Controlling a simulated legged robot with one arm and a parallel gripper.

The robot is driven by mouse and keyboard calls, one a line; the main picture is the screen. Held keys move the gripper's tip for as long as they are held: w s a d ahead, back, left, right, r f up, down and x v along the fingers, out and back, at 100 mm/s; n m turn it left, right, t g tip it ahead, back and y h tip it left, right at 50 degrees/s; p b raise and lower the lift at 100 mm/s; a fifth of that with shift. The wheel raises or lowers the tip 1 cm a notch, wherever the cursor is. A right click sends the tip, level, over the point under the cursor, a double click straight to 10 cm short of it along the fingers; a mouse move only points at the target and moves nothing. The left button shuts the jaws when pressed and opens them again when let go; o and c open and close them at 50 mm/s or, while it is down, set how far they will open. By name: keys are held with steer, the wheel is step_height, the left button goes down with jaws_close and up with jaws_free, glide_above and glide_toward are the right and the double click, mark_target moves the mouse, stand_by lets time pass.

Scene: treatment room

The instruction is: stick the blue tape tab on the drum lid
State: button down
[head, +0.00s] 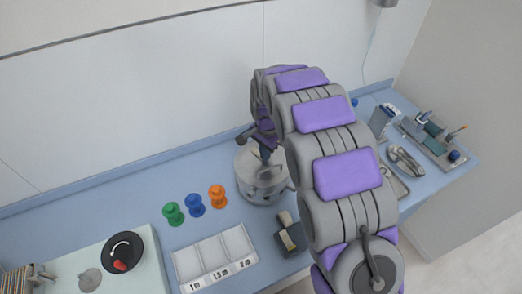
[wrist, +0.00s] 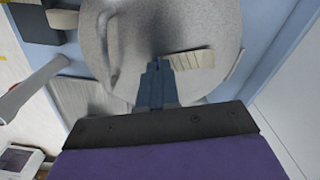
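The drum (head: 262,185) is a grey metal cylinder on the blue counter, and my gripper (head: 265,153) points down at its top. In the wrist view, a round speckled grey surface, seemingly the drum lid (wrist: 190,22), fills the upper middle. My gripper (wrist: 155,67) is over it with its slim blue-grey fingers close together. A beige ribbed strip (wrist: 192,60) shows beside the fingertips. I cannot make out the blue tape tab in either view. Whether the fingertips touch the lid is unclear.
Green (head: 173,214), blue (head: 195,205) and orange (head: 217,196) knobbed pieces stand left of the drum. A labelled white tray (head: 213,256) and a dark block (head: 290,238) are in front. A grey tray of tools (head: 435,142) is at right. Clear counter lies at back left.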

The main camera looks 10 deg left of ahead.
steer(key=shift+d+r, duration=0.1)
steer(key=shift+d, duration=0.25)
steer(key=c, duration=1.8)
jaws_free()
steer(key=shift+d, duration=0.2)
steer(key=shift+o, duration=1)
steer(key=shift+a, duration=0.1)
steer(key=shift+o, duration=1.4)
steer(key=shift+a, duration=0.55)
steer(key=shift+a+f, duration=0.2)
steer(key=shift+a, duration=0.3)
steer(key=shift+d+r, duration=0.25)
steer(key=shift+d, duration=0.05)
steer(key=r, duration=0.2)
steer(key=d+r, duration=0.1)
steer(key=r, duration=0.1)
steer(key=shift+w+r+p, duration=0.1)
steer(key=shift+r+p, duration=0.05)
steer(key=shift+p, duration=0.15)
steer(key=shift+a+r+p, duration=0.2)
steer(key=shift+r, duration=1.9)
steer(key=shift+a+r+p, duration=0.15)
steer(key=shift+a+r, duration=0.1)
steer(key=shift+r, duration=1.8)
steer(key=shift+a+r+p, duration=0.2)
steer(key=shift+r, duration=1.9)
